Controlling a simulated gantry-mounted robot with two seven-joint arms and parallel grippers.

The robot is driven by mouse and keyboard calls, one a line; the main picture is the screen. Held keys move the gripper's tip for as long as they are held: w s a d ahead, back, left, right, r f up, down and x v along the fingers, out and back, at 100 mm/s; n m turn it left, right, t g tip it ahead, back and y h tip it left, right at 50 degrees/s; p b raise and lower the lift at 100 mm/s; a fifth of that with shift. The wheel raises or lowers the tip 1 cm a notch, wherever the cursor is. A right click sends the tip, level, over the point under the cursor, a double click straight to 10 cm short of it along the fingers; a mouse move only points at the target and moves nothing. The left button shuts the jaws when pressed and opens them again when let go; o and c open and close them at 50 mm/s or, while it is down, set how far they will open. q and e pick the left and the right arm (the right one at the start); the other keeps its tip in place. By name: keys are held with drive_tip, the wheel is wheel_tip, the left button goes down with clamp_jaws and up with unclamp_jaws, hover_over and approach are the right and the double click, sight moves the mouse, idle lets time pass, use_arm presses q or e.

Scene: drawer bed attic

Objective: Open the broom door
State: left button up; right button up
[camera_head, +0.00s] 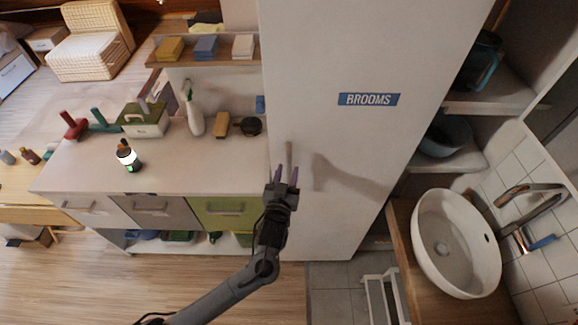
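The broom door (352,60) is the tall white panel in the middle, with a blue label (369,99) reading BROOMS. It looks closed. A thin pale upright strip near its left edge, just beyond my fingertips, looks like the handle (289,152). My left gripper (286,172) is in front of the door's lower left part, its two purple fingers pointing toward the strip. The fingers are apart with nothing visibly held between them. I cannot tell whether they touch the strip. A shadow of the gripper falls on the door to the right. My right gripper is not in view.
A counter (85,165) with bottles, a green-and-white box (145,120) and a pan (249,126) stands left of the door. A round white basin (455,243) and open shelves (490,100) are at right. A small white stool (382,298) stands low in front.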

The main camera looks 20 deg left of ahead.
use_arm(q)
drive_tip(key=shift+w+a, duration=0.15)
drive_tip(key=shift+w, duration=0.6)
drive_tip(key=shift+w+a, duration=0.1)
drive_tip(key=shift+w, duration=0.6)
drive_tip(key=shift+c, duration=0.5)
clamp_jaws()
